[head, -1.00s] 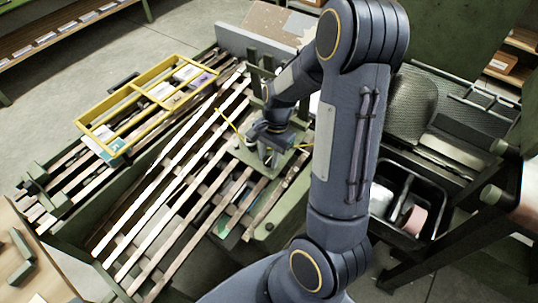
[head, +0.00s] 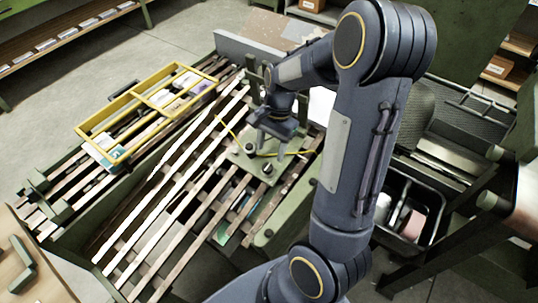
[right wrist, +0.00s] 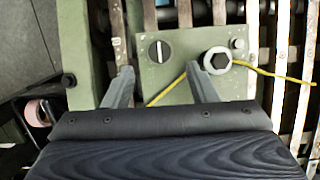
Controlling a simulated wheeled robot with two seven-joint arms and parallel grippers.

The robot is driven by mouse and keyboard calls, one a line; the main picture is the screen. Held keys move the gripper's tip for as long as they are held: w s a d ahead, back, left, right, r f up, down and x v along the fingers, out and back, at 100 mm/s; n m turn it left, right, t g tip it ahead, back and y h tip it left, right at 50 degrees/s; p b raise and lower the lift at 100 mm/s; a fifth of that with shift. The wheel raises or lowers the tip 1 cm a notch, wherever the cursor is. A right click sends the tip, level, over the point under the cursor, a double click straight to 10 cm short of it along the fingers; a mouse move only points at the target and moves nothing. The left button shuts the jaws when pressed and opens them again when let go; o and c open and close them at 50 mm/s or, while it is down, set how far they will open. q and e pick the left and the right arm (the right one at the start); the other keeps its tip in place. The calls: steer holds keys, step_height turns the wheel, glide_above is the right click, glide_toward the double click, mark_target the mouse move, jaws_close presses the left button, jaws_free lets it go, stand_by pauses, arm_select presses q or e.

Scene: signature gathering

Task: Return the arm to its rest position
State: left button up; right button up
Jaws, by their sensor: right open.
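My right gripper (head: 269,143) is open and empty above a green plate (head: 243,163) on the slatted bench. In the right wrist view its two fingers (right wrist: 160,82) stand apart, with the green plate (right wrist: 172,78) below and beyond them. The plate carries a hex-headed knob (right wrist: 217,60), a slotted round knob (right wrist: 159,50) and a yellow cord (right wrist: 270,73). The cord (head: 300,152) also shows in the head view, passing behind the fingers. My right arm reaches in from the bottom across the middle of the head view. My left gripper is not in view.
A yellow divided frame (head: 128,98) with small items lies on the slats (head: 165,205) at left. Open floor (head: 190,35) lies at the upper left.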

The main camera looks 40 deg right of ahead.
steer(key=shift+v, duration=0.75)
steer(key=shift+r, duration=0.1)
steer(key=s+a+r+n+t+y+p, duration=0.1)
steer(key=s+a+r+n+t+p, duration=0.3)
steer(key=s+a+r+n, duration=0.9)
steer(key=shift+s+r+t+p, duration=0.4)
steer(key=shift+s+r+t, duration=0.4)
steer(key=shift+r+t, duration=0.25)
steer(key=shift+f, duration=0.1)
